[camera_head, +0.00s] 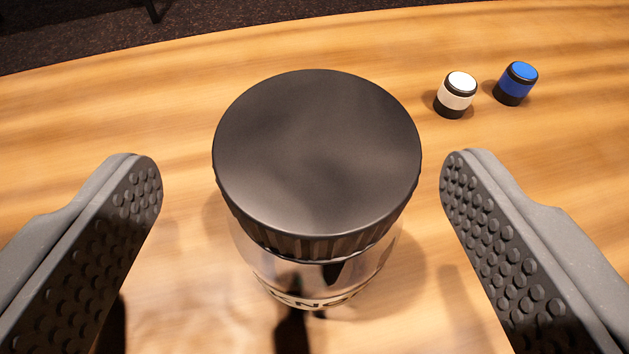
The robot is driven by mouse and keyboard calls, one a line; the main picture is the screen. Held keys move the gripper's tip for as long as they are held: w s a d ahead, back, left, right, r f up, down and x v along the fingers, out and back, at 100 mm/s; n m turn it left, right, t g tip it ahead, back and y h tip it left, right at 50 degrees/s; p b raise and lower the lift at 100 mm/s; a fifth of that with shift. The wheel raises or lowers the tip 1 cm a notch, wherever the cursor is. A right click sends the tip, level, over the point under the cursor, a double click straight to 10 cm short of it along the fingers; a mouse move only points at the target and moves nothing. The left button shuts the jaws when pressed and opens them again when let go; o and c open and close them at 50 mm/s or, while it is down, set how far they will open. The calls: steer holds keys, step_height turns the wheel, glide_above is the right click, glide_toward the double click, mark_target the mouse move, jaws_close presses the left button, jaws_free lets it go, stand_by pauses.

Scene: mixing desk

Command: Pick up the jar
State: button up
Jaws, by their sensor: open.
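The jar (317,165) stands upright on the wooden desk in the middle of the view. It has a wide black lid with a ribbed edge and a clear body with dark lettering, partly readable. My gripper (301,185) is open, with one studded grey finger on the left and one on the right of the jar. Neither finger appears to touch the jar; there is a visible gap on both sides. The lower part of the jar is partly hidden under its lid.
A small white and black cylinder (456,95) and a small blue and black cylinder (516,84) stand behind the jar to the right. The wooden desk (90,110) is clear to the left. Its curved far edge drops to a dark floor (70,35).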

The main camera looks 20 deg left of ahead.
mark_target(318, 132)
steer(key=b+x, duration=0.1)
steer(key=x, duration=0.1)
steer(key=b+x, duration=0.1)
steer(key=x, duration=0.1)
steer(key=shift+w+d+f, duration=0.1)
steer(key=shift+w+f, duration=0.25)
steer(key=shift+w, duration=0.2)
steer(key=c, duration=1.5)
steer(key=shift+r, duration=0.15)
